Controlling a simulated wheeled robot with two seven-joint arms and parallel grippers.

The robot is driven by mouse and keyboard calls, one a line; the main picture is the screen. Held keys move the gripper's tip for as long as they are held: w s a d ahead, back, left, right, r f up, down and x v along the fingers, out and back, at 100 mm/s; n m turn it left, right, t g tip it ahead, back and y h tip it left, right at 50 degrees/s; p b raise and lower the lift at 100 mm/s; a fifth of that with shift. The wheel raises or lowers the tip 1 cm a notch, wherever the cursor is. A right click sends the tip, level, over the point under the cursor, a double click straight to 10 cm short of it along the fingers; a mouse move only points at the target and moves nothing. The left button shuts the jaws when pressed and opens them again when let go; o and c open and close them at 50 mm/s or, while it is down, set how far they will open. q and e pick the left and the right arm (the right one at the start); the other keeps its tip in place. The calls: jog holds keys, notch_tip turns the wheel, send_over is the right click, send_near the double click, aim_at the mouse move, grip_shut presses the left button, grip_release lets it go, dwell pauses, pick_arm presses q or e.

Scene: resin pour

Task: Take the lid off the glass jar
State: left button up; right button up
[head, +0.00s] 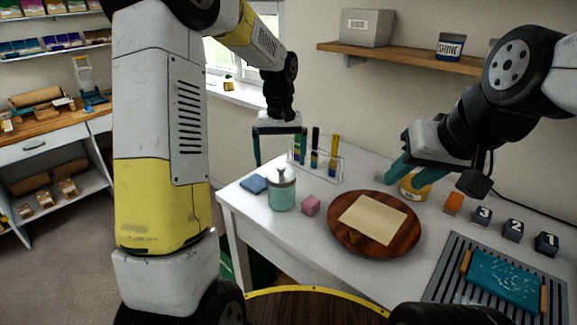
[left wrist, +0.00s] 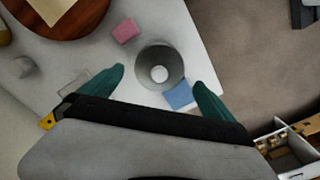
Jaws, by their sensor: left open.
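The glass jar (head: 282,197) stands upright on the white table, pale green, with a grey lid (head: 282,176) and a small knob on top. In the left wrist view the round lid (left wrist: 174,60) and its pale knob show from above, hiding most of the jar. My left gripper (head: 280,162) is open and empty above the jar, with its teal fingers pointing down. In the left wrist view my left gripper (left wrist: 159,78) has its fingertips on either side of the lid, apart from it. My right gripper (head: 402,182) is open near a yellow jar (head: 414,187).
A round wooden board (head: 345,237) with a cream sheet lies to the right. The table's left edge is near.

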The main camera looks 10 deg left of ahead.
aim_at(281, 166)
pick_arm(q)
notch_tip(281, 166, down, 3)
jog(key=shift+d+f, duration=0.1)
jog(key=shift+f, duration=0.1)
jog(key=shift+c, duration=0.2)
jog(key=c, duration=1.3)
jog(key=shift+r, duration=0.1)
